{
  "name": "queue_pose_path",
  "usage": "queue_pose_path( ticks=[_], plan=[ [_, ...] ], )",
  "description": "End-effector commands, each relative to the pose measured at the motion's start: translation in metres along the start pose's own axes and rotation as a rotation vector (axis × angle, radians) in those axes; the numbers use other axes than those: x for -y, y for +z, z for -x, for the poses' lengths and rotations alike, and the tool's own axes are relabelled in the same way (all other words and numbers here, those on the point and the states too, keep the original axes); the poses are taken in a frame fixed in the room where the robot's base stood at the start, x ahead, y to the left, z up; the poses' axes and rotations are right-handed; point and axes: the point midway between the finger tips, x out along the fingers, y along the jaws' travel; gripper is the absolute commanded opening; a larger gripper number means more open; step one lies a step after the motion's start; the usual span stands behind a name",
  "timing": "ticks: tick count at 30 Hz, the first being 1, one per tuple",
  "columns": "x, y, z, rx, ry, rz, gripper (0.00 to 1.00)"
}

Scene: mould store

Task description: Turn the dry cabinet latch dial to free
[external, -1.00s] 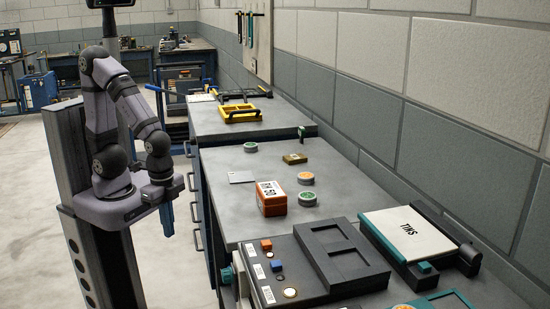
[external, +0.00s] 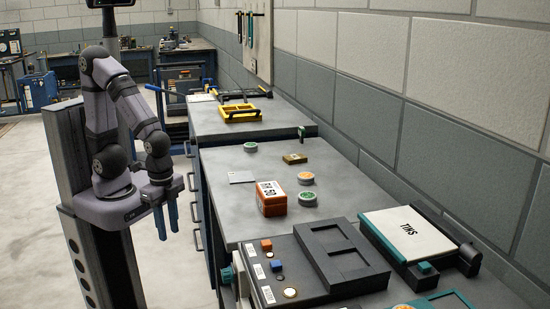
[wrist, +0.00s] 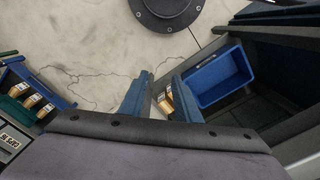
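My gripper (external: 166,218) hangs fingers-down to the left of the bench, over the floor. A teal round knob (external: 226,275) sticks out from the left side of the dark-topped unit at the near end of the bench, to the right of and nearer the camera than my gripper. I cannot tell if it is the latch dial, nor which way it is turned. No part is clearly marked as the dry cabinet.
The wrist view shows a blue bin (wrist: 217,76) at right.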

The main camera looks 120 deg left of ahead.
Motion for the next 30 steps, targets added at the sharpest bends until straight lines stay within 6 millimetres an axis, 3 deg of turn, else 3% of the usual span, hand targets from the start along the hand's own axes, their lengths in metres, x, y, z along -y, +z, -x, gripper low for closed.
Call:
queue_pose_path(
  ticks=[5, 12, 17, 25, 28, 30],
  plan=[
    [-0.020, 0.005, -0.002, 0.024, -0.001, -0.091, 0.43],
    [-0.061, 0.056, -0.043, 0.260, -0.047, -0.354, 0.43],
    [-0.086, 0.067, -0.070, 0.368, -0.110, -0.539, 0.43],
    [-0.116, 0.040, -0.121, 0.449, -0.325, -0.982, 0.43],
    [-0.125, 0.015, -0.139, 0.471, -0.452, -1.187, 0.43],
    [-0.133, -0.012, -0.148, 0.481, -0.568, -1.348, 0.43]
  ],
)
